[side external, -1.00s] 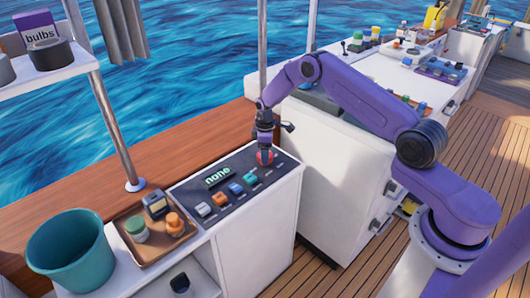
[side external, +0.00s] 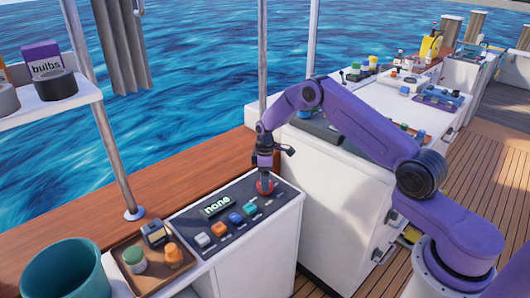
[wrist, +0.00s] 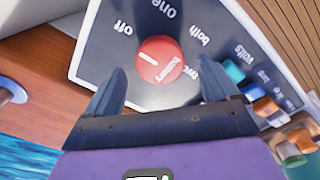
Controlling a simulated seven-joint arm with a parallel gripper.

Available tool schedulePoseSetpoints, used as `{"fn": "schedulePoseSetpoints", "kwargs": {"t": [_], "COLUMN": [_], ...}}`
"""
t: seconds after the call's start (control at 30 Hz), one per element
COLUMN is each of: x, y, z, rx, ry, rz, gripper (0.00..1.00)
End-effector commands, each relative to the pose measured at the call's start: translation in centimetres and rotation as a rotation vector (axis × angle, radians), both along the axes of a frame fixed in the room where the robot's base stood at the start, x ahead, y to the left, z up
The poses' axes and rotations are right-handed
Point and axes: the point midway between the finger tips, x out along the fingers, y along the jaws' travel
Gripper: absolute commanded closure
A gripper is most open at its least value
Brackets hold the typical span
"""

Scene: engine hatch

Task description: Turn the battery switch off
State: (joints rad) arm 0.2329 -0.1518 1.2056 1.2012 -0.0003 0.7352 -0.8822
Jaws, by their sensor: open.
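The battery switch is a round red knob (wrist: 161,60) on a dark panel, also seen in the side view (side external: 264,187). In the wrist view, labels for off, one and both stand around it, with a partly hidden one at its right. The knob's white mark points left, a little below the off label (wrist: 122,28). My gripper (wrist: 162,70) is open, with one finger on each side of the knob. In the side view my gripper (side external: 264,180) points down at the knob. I cannot tell whether the fingers touch it.
A brown tray (side external: 128,283) of small items and a teal bucket (side external: 65,275) stand to the left. A metal pole (side external: 262,70) rises behind the panel.

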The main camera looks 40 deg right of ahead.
Motion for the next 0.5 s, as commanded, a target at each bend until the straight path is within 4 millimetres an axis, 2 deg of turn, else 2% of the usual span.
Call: {"fn": "schedulePoseSetpoints", "kwargs": {"t": [0.5], "x": [0.1], "y": [0.0], "z": [10.9], "rx": [-0.001], "ry": [-0.005], "rz": [0.002], "gripper": [0.12]}}
